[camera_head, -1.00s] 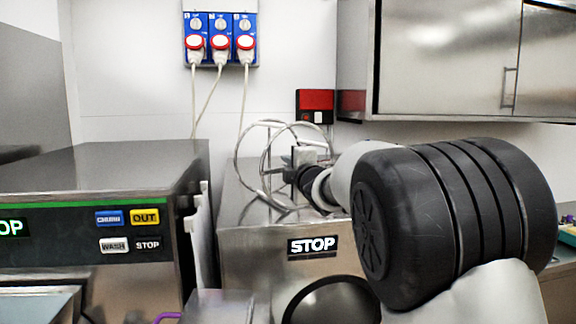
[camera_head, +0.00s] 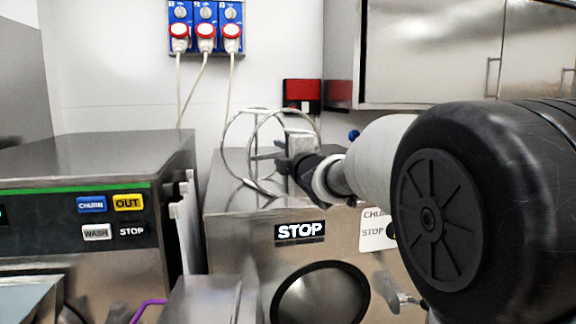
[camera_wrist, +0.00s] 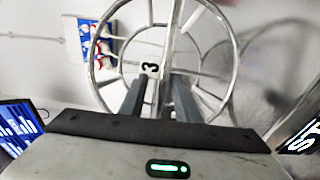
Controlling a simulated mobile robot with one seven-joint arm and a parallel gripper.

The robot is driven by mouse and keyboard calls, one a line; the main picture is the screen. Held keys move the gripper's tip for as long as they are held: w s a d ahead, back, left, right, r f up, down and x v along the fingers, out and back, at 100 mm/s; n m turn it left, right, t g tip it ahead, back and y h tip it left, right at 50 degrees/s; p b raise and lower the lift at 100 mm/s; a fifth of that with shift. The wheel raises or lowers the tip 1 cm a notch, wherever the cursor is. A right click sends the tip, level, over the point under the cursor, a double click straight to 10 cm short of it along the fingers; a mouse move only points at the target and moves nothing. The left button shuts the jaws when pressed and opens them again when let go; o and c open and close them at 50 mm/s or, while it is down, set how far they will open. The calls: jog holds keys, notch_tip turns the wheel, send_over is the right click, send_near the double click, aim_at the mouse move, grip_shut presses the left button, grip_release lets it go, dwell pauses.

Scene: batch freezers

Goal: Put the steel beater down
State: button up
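The steel beater (camera_head: 224,152) is a pale open frame of curved metal bars over the top of the middle machine in the head view. It also shows in the wrist view (camera_wrist: 232,78), with a dark "3" on its flat middle part. My gripper (camera_head: 284,158) is at the beater's right side. In the wrist view my gripper's two fingers (camera_wrist: 160,98) stand on either side of the flat middle part and appear closed on it. The beater's lower end is close to the machine's top; I cannot tell whether it touches.
The middle freezer (camera_head: 240,236) has a STOP label and a round dark front opening. Another freezer (camera_head: 90,155) with coloured buttons stands at the left. Steel wall cabinets (camera_head: 430,50) hang at the upper right. Blue sockets (camera_head: 205,28) with cables are on the wall behind.

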jog(key=s+d+f+m+g+h, duration=0.1)
jog(key=s+d+f+m+h, duration=0.1)
jog(key=s+d+f+m, duration=0.25)
jog(key=s+d+f+m+g+h+b, duration=0.1)
jog(key=s+d+f+m+g, duration=0.15)
jog(key=s+d, duration=0.4)
jog(key=s+d+f+m+g+h, duration=0.1)
jog(key=s+d+f+m+h, duration=0.15)
jog(key=s+m, duration=0.4)
jog(key=s+f+m+g, duration=0.3)
jog(key=s+f, duration=0.4)
jog(key=s, duration=0.5)
jog(key=s+f+m+g, duration=0.4)
jog(key=s+f, duration=0.3)
jog(key=s, duration=0.5)
jog(key=shift+s+d+f+m, duration=0.15)
jog(key=shift+s+d+m, duration=0.15)
jog(key=shift+m, duration=0.25)
